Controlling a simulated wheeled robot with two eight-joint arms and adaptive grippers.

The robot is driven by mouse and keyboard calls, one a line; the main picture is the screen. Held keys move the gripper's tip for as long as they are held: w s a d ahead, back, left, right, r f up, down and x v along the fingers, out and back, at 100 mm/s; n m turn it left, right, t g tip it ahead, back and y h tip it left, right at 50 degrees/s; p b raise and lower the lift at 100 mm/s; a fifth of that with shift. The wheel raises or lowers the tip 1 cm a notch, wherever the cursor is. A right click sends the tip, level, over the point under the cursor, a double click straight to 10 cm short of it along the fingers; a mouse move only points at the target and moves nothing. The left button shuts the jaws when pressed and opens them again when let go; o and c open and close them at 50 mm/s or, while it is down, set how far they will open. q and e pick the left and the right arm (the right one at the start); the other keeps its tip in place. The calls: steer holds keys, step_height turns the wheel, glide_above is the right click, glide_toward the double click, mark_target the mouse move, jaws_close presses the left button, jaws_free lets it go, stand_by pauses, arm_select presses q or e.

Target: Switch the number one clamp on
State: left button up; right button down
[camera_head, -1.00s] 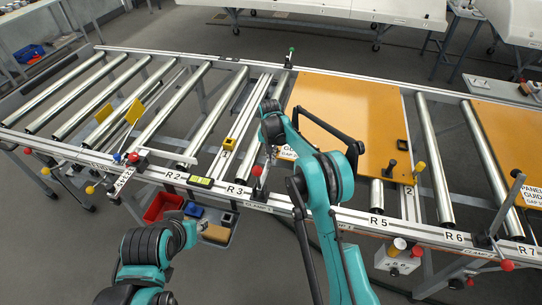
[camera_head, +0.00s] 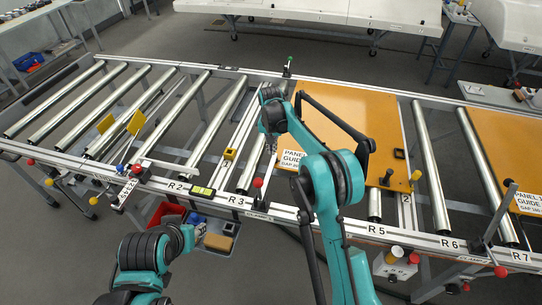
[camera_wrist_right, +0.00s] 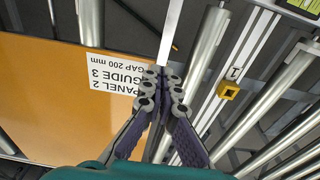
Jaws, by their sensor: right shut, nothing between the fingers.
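A label reading CLAMP (camera_head: 258,215) sits on the front rail. Beside it stands a lever with a red knob (camera_head: 257,183). A yellow block (camera_head: 229,154) is on the strip marked 1; it also shows in the right wrist view (camera_wrist_right: 228,91). My right gripper (camera_head: 271,146) is over the conveyor, beside the orange panel's left edge and beyond the red knob. In the right wrist view its fingers (camera_wrist_right: 163,78) are together and empty, over the panel's edge. My left gripper (camera_head: 197,232) is low in front of the rail, too small to read.
The orange panel (camera_head: 375,110) with a white guide label (camera_head: 291,160) lies right of the right gripper. A second lever with a red ball (camera_head: 500,271) is at the far right. A bin tray (camera_head: 221,238) hangs below the rail.

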step_height(320, 180, up, 3)
steer(key=shift+a+r, duration=0.1)
steer(key=shift+r, duration=0.05)
stand_by(0.5)
steer(key=s+d+r+n+t, duration=0.15)
steer(key=s+d+r, duration=0.25)
steer(key=s+r, duration=0.4)
steer(key=s+d+r+t, duration=0.2)
steer(key=s+d+r, duration=0.3)
steer(key=s, duration=0.4)
steer(key=s+d+f+n+t, duration=0.1)
steer(key=s+f, duration=0.1)
steer(key=s, duration=0.8)
steer(key=s+d+f+n+t+b, duration=0.1)
steer(key=s+d+f, duration=0.1)
steer(key=s, duration=0.9)
steer(key=shift+d+f+t+b, duration=0.2)
steer(key=shift+f+t+b, duration=0.15)
steer(key=shift+f, duration=0.5)
steer(key=shift+s, duration=0.1)
